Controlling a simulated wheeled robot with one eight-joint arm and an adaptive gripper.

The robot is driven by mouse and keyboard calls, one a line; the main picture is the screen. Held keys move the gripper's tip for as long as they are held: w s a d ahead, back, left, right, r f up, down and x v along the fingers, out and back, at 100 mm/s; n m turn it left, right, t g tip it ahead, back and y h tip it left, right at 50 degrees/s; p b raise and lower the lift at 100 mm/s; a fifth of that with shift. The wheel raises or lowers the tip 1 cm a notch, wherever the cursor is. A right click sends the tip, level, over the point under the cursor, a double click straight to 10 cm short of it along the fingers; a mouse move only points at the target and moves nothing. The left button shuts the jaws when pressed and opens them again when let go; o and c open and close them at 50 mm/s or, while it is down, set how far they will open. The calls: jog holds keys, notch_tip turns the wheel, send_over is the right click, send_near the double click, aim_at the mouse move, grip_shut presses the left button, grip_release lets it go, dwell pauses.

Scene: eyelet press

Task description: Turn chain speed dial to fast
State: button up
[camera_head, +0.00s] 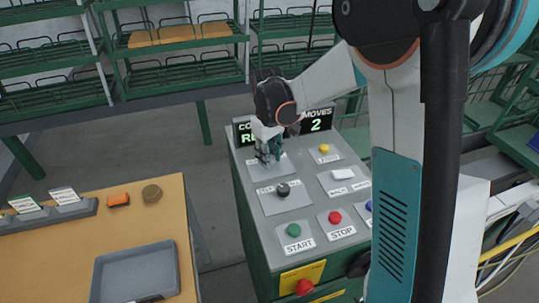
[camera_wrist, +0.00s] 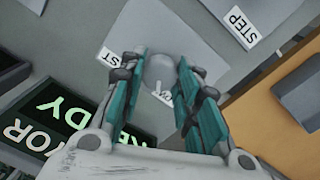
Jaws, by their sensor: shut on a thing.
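The chain speed dial (camera_wrist: 159,68) is a pale grey round knob on a light plate of the console, with a white pointer mark on the side facing the bottom of the wrist view. A label ending in "ST" (camera_wrist: 107,58) lies left of it, and a partly hidden label (camera_wrist: 172,97) lies below right, near the pointer. My gripper (camera_wrist: 162,62) has its teal fingers on either side of the knob, shut on it. In the head view my gripper (camera_head: 267,156) is down at the console's back left plate and hides the dial.
The console (camera_head: 240,190) also has a black knob (camera_head: 283,190), a green START button (camera_head: 294,230), a red STOP button (camera_head: 335,217) and a yellow button (camera_head: 324,149). Displays stand behind, one reading MOVES 2 (camera_head: 316,121). A table (camera_head: 60,248) with a grey tray (camera_head: 136,272) is at left.

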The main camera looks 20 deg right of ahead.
jog(key=shift+m, duration=0.3)
jog(key=m, duration=0.6)
jog(key=shift+m+p, duration=0.3)
jog(key=shift+p, duration=0.05)
jog(key=m, duration=0.6)
jog(key=shift+m, duration=0.4)
jog(key=o, duration=1.1)
jog(key=r, duration=1.2)
jog(key=shift+w+a, duration=0.2)
jog(key=shift+w, duration=0.05)
